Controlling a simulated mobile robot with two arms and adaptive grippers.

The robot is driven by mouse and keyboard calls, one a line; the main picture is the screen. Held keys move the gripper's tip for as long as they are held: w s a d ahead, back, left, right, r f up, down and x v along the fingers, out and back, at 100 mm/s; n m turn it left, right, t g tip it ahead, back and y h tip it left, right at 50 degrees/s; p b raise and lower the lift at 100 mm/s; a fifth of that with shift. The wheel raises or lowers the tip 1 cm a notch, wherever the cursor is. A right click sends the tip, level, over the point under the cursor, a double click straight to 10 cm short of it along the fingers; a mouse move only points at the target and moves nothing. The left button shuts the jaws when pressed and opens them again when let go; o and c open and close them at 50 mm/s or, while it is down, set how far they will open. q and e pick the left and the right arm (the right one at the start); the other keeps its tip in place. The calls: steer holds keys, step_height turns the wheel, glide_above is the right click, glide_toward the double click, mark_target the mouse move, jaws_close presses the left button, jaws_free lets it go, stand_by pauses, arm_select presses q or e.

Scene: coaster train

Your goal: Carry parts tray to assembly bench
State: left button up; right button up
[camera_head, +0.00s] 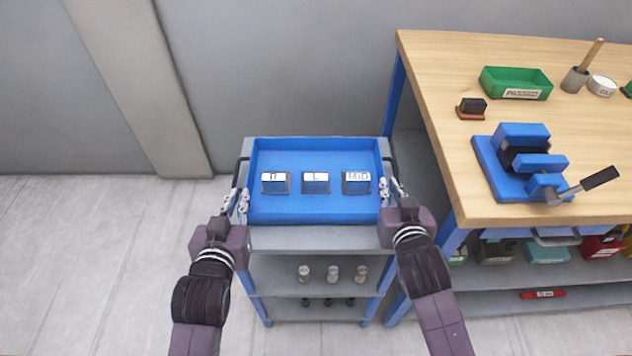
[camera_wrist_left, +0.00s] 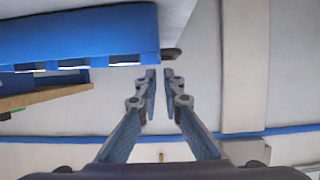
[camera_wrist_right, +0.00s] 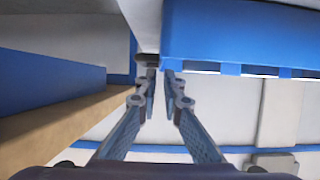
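The blue parts tray (camera_head: 315,213) sits level on the top shelf of a grey cart. Three small grey blocks with white labels stand in a row inside it. My left gripper (camera_head: 236,201) is at the tray's left wall and my right gripper (camera_head: 391,189) at its right wall. In the left wrist view the fingers (camera_wrist_left: 160,75) are a little apart with nothing visible between them, close to the tray's end (camera_wrist_left: 130,35). The right wrist view shows the same narrow gap (camera_wrist_right: 160,75) beside the tray (camera_wrist_right: 230,35). The assembly bench (camera_head: 440,120) has a wooden top and stands to the right.
The cart (camera_head: 290,240) has lower shelves with small cylinders (camera_head: 333,273). A blue vise (camera_head: 520,165), green bin (camera_head: 515,84) and small dark block (camera_head: 472,108) occupy the bench. Its near left corner looks clear. Open floor (camera_head: 90,270) lies left.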

mark_target(249, 170)
arm_select(q)
steer(key=shift+s, duration=0.1)
arm_select(e)
steer(key=shift+s+r, duration=0.1)
